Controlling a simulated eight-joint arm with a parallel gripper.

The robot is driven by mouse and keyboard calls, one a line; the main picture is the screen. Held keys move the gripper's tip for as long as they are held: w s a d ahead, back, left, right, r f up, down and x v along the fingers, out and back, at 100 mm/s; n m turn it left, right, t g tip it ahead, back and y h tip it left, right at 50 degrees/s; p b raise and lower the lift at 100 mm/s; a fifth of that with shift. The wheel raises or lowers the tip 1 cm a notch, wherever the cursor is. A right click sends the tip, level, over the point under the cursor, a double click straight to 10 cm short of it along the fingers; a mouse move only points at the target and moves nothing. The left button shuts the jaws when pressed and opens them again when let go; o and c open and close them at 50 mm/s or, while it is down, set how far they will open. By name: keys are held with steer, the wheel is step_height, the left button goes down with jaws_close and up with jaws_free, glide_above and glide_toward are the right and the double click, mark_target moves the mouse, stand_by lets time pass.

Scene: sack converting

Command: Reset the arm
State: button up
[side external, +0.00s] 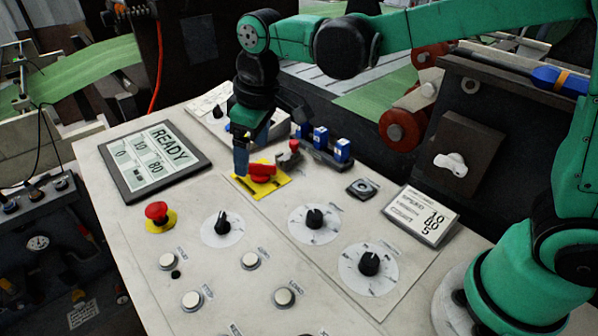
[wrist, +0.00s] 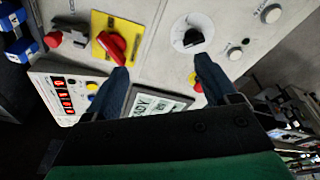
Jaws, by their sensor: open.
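My gripper (side external: 241,160) hangs from the green arm over the back part of the light control panel (side external: 130,235). In the wrist view its two dark blue fingers (wrist: 160,70) stand wide apart with nothing between them. In the side view the fingers are just beside a red rotary handle (side external: 262,169) on a yellow plate (side external: 266,188). In the wrist view the red handle (wrist: 112,47) lies by the tip of the left finger; I cannot tell whether they touch.
A display (side external: 155,160) reads READY. A red mushroom button (side external: 157,211), black knobs (side external: 314,217) and several white buttons (side external: 284,297) stand up from the panel. Blue blocks (side external: 321,137) stand behind the handle. A card (side external: 423,214) is propped at the right.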

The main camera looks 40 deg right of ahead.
steer(key=s+d+m+t, duration=0.4)
steer(key=s+d+m, duration=0.2)
steer(key=s+d, duration=0.4)
steer(key=shift+d+r+t+h, duration=0.3)
steer(key=shift+d+r+t, duration=0.1)
steer(key=shift+d, duration=0.1)
steer(key=shift+s, duration=0.1)
